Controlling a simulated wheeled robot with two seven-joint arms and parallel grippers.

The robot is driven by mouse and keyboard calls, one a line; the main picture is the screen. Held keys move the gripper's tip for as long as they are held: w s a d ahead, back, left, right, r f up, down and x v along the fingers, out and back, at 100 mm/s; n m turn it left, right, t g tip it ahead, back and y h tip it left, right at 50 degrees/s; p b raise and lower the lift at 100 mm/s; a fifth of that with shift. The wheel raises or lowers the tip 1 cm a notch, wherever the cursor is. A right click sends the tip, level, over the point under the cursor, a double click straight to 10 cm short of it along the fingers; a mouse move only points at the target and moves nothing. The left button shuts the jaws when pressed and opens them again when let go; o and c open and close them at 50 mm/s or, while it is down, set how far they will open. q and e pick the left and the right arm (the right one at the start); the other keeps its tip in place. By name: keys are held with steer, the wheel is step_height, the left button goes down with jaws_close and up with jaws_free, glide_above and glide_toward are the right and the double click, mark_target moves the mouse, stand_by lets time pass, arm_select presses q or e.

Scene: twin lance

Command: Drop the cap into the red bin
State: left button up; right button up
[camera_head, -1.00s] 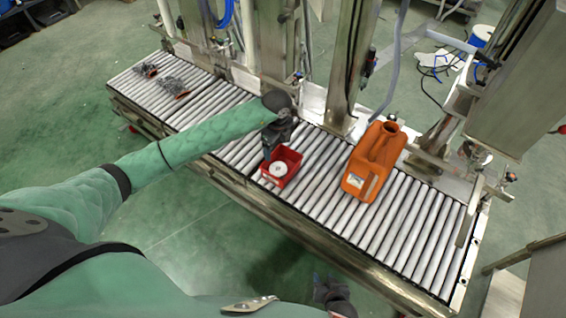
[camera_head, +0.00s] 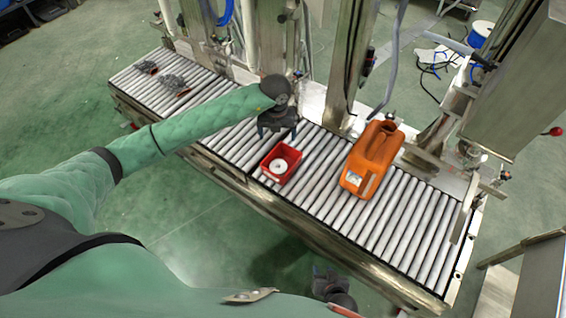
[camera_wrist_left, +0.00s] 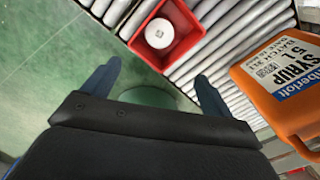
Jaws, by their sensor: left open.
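The white round cap (camera_head: 280,166) lies inside the small red bin (camera_head: 268,178) on the roller conveyor. In the left wrist view the cap (camera_wrist_left: 159,33) lies flat on the floor of the bin (camera_wrist_left: 187,50). My left gripper (camera_head: 277,136) is open and empty, above the rollers just behind the bin in the head view and apart from it. Its spread fingers (camera_wrist_left: 158,72) show nothing between them. My right gripper (camera_head: 325,270) hangs low in front of the conveyor; it is too small and dark to tell its jaws.
An orange jug (camera_head: 372,158) with a label stands right of the bin on the conveyor (camera_head: 410,225). Dark clusters of small parts (camera_head: 172,83) lie at the far left end. Metal posts (camera_head: 350,60) rise along the back edge.

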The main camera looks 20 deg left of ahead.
arm_select(q)
steer(key=s+r+m+p, duration=0.2)
steer(key=r+m+p, duration=0.2)
steer(key=r+m, duration=0.4)
steer(key=s+r+m+p, duration=0.2)
steer(key=r+m, duration=0.7)
steer(key=m, duration=1.3)
steer(key=shift+s+a+p, duration=0.2)
steer(key=shift+a+p, duration=0.05)
steer(key=shift+p, duration=0.85)
steer(key=shift+r, duration=0.1)
